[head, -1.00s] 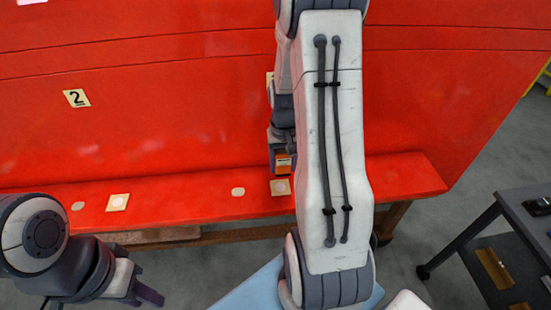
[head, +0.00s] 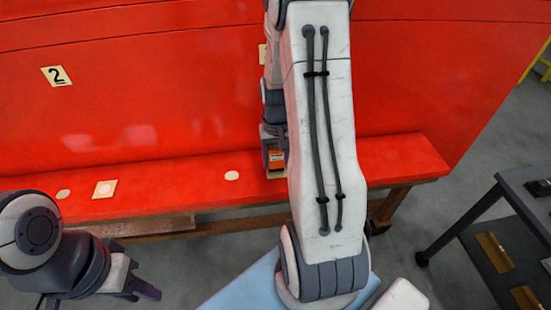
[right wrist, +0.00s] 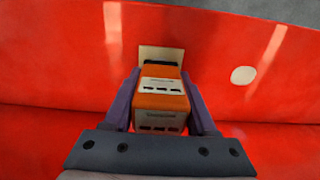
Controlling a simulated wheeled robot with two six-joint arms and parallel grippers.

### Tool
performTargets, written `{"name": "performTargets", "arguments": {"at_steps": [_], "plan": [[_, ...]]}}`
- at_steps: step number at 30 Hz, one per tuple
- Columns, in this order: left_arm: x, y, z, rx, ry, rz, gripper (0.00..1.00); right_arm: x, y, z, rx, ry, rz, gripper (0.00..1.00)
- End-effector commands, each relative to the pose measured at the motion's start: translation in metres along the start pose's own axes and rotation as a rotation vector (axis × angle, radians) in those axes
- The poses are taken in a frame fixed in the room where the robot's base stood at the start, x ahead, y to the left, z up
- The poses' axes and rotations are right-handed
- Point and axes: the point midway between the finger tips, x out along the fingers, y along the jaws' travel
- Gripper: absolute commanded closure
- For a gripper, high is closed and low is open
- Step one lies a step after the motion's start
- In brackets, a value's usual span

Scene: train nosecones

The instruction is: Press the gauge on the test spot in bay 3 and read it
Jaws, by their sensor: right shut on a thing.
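My right gripper (right wrist: 162,104) is shut on the orange gauge (right wrist: 160,100), which has pale labelled faces and a dark far end. The gauge also shows in the head view (head: 276,157), low over the red ledge. A cream square plate (right wrist: 148,54) lies at the gauge's dark end; the gauge covers much of it, and its middle is hidden. I cannot tell whether gauge and plate touch. In the head view only a sliver of this plate shows below the gauge. My left gripper (head: 138,289) hangs empty in front of the ledge at lower left; its finger gap is unclear.
Another cream plate with a round spot (head: 104,189) lies further left on the red ledge (head: 170,182). Bare pale discs (head: 232,175) lie along it. A label "2" (head: 57,76) is on the red wall; another is mostly hidden by my arm. A dark cart (head: 500,215) stands right.

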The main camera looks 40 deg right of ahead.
Motion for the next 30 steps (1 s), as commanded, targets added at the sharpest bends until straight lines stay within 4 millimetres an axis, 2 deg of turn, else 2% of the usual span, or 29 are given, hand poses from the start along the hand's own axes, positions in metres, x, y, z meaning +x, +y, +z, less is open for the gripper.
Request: {"name": "performTargets", "arguments": {"at_steps": [30], "plan": [[0.0053, -0.0004, 0.0003, 0.000, 0.000, 0.000, 0.68, 0.0071, 0.0002, -0.0001, 0.001, 0.000, 0.000, 1.00]]}}
